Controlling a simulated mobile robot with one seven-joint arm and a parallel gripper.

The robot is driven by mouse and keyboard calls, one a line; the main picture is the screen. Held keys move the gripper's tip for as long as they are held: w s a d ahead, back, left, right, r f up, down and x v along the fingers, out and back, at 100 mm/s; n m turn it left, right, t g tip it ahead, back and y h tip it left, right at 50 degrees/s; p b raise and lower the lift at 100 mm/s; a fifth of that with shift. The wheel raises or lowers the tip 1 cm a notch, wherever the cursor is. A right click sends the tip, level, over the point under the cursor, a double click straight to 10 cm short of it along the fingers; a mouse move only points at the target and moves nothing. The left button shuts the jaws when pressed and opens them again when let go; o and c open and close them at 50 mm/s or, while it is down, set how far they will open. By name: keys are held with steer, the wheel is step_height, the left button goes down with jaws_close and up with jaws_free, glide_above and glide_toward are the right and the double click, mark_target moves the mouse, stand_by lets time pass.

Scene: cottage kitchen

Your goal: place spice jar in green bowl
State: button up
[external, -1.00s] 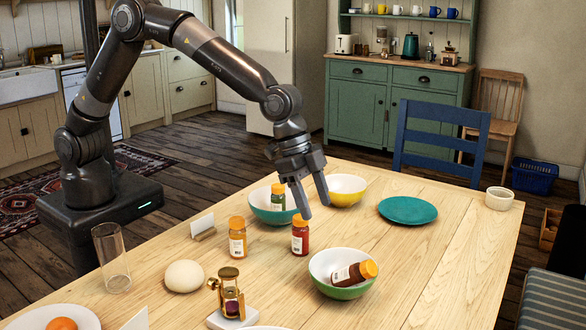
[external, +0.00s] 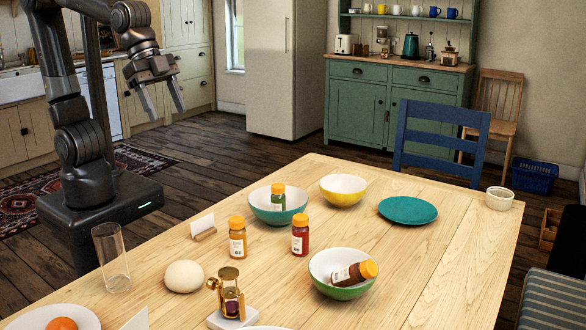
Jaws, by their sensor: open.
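In the external view, a spice jar with an orange cap and brown contents (external: 349,273) lies tilted inside the green bowl (external: 341,292) near the front right of the table. A red spice jar (external: 300,236) and an orange-yellow spice jar (external: 237,238) stand upright on the table. Another jar with green contents (external: 278,198) is in the teal bowl (external: 262,207). My gripper (external: 163,106) is open and empty, raised at the upper left, well away from the jars and bowls.
A yellow bowl (external: 343,190) and a teal plate (external: 408,210) sit toward the back of the table. A glass (external: 111,258), a dough ball (external: 184,276), a small card holder (external: 203,228) and a brass hourglass-like item (external: 229,295) stand at left and front.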

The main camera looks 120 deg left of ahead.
steer(key=s+d+f, duration=0.2)
steer(key=s, duration=1.2)
steer(key=shift+s+f, duration=0.4)
